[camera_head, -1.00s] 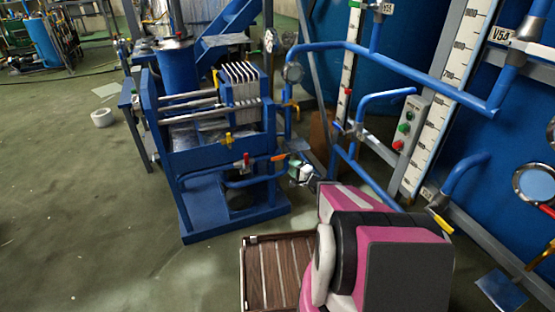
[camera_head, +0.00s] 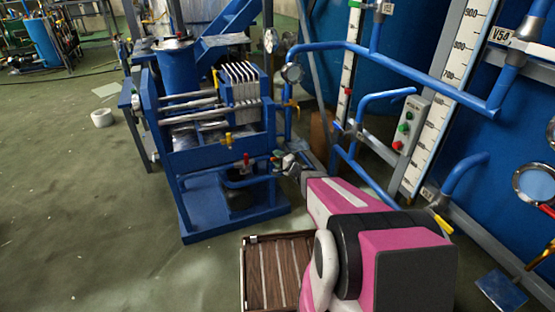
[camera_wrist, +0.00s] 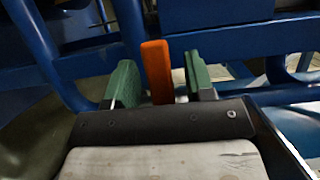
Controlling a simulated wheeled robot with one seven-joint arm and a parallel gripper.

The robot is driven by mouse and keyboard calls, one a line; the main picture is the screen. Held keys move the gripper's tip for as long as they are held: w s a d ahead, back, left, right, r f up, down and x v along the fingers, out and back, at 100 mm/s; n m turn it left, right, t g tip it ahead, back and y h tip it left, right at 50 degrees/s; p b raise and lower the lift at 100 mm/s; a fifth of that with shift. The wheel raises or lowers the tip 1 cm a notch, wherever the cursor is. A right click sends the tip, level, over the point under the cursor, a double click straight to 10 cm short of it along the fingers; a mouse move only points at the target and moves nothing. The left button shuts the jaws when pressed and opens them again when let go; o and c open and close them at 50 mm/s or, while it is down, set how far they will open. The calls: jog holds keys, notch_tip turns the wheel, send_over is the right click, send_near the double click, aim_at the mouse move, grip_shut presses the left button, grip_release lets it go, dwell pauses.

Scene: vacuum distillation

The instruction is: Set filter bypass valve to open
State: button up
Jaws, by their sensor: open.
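An orange valve handle (camera_wrist: 157,66) stands upright between the two green fingers of my gripper (camera_wrist: 160,78) in the wrist view. The fingers are open, with a gap on each side of the handle. In the head view my gripper (camera_head: 284,163) is at the right side of the blue filter press frame (camera_head: 215,160) and mostly hides the orange handle. A red valve handle (camera_head: 246,160) and a yellow valve handle (camera_head: 228,142) sit on the same unit to the left. I see no label marking the filter bypass valve.
Blue pipes (camera_head: 395,70) and a green-and-red button box (camera_head: 410,124) stand right of my arm. White filter plates (camera_head: 240,82) are above and left of the gripper. The green floor (camera_head: 80,200) on the left is mostly clear.

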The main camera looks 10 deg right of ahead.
jog(key=shift+c, duration=0.3)
grip_shut()
jog(key=shift+f, duration=0.15)
jog(key=w+d+f+n+g+h, duration=0.1)
jog(key=w+d+f+n+h, duration=0.1)
jog(key=d+f+n+h, duration=0.5)
jog(key=shift+d+f+n, duration=0.2)
jog(key=shift+f+n, duration=0.2)
jog(key=shift+n, duration=2.7)
jog(key=shift+g, duration=0.3)
